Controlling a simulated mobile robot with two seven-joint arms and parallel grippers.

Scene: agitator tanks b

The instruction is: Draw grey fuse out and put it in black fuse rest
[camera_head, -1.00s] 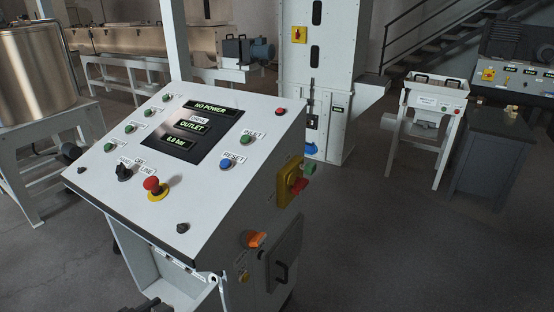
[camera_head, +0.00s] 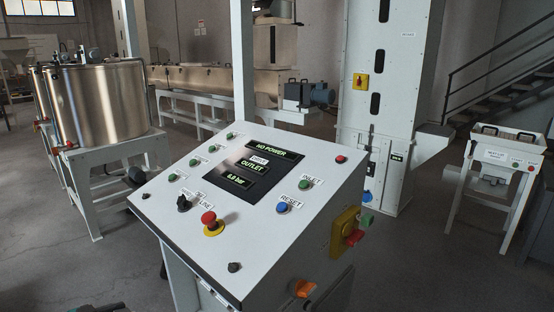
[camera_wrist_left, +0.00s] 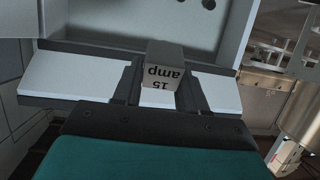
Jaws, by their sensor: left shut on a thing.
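In the left wrist view, a grey block-shaped fuse (camera_wrist_left: 163,66) marked "15 amp", its print upside down, sits between the fingers of my left gripper (camera_wrist_left: 161,92). The gripper is shut on it. Behind it is a pale grey panel or box wall with dark round holes (camera_wrist_left: 208,4); I cannot tell whether the fuse touches it. The head view shows neither the fuse nor the jaws. I cannot make out a black fuse rest in either view. My right gripper is not in view.
A sloped white control console (camera_head: 175,218) stands in front, with a red stop button (camera_head: 208,217), and its screen reads "NO POWER". Steel tanks (camera_head: 100,103) stand at the left, a tall white cabinet (camera_head: 385,115) behind. Grey floor (camera_head: 440,265) is free at the right.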

